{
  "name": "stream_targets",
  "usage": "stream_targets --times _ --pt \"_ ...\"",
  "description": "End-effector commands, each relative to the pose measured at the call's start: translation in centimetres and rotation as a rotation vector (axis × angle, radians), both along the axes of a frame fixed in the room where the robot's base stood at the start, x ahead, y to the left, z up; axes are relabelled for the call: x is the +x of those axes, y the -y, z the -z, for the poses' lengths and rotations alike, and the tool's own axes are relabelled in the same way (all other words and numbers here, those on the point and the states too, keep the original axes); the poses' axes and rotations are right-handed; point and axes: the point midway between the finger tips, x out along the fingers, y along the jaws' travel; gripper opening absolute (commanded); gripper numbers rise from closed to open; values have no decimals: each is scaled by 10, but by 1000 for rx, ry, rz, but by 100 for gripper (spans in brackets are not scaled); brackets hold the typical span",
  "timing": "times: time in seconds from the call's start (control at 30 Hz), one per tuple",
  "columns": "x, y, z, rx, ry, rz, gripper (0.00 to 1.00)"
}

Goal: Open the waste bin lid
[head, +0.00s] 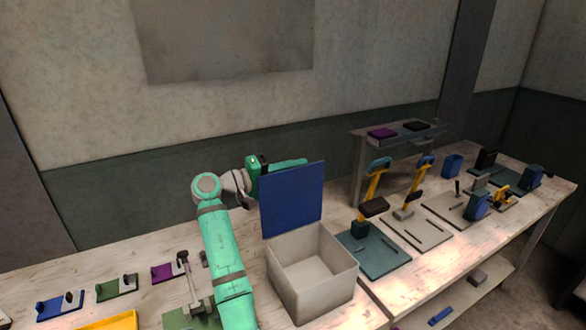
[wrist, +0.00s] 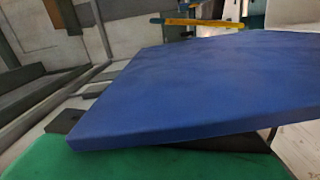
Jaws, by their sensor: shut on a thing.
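The waste bin (head: 325,281) is an open pale grey box on the bench, and its inside looks empty. Its blue lid (head: 293,200) stands about upright at the back edge of the bin. My gripper (head: 279,166) is at the lid's upper left, partly behind it, and its fingertips are hidden there. In the wrist view the lid (wrist: 200,85) fills the middle as a broad blue panel, with a green part of my gripper (wrist: 170,163) close below its edge. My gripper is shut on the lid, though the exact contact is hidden.
To the right stand a dark green board (head: 372,255) and a grey board (head: 418,229) with yellow-handled tools. A raised shelf (head: 400,134) stands behind them. To the left are small fixtures, a purple block (head: 162,273) and a yellow tray (head: 108,322). The wall is behind.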

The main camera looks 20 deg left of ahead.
Motion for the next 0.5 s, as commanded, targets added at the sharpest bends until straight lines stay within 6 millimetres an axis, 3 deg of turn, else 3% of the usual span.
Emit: stream_targets --times 0.07,0.1,0.17,0.5 --pt "-1 -3 11 -2 -16 -2 0" --pt "-1 -3 11 -2 -16 -2 17" --pt "-1 -3 10 -2 -15 -2 28" --pt "-2 -3 5 -1 -7 -1 28"
